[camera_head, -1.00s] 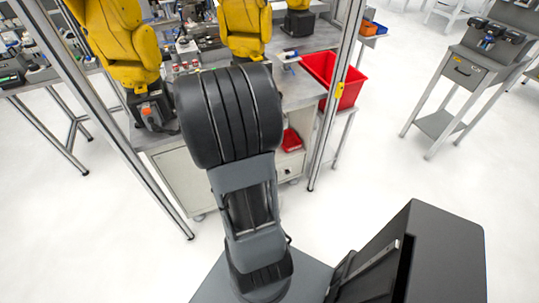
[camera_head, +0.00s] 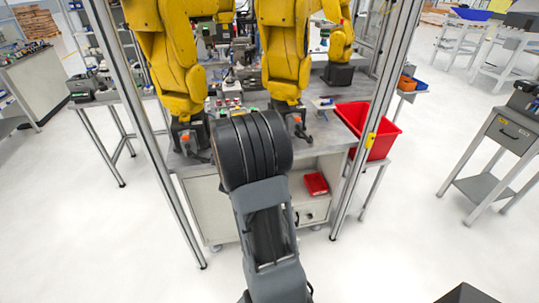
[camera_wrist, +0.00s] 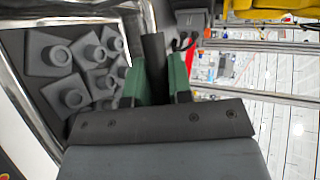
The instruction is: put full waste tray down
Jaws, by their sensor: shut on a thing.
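In the wrist view my gripper (camera_wrist: 156,85) has green fingers shut on an upright dark wall. It appears to be the edge of the waste tray (camera_wrist: 154,58). Several grey parts with round knobs (camera_wrist: 75,65) lie beside the fingers on the left, apparently in the tray. Most of the tray is cut off or hidden behind the gripper. In the head view my arm's dark, rounded link covers the gripper and the tray, so I cannot tell how high the tray is held.
A grey workbench (camera_head: 330,142) with yellow robot arms (camera_head: 288,50) stands ahead inside a metal frame. A red bin (camera_head: 366,128) stands at its right, and a small red tray (camera_head: 316,184) sits on its lower shelf. A grey stand (camera_head: 500,160) is far right. The pale floor around is clear.

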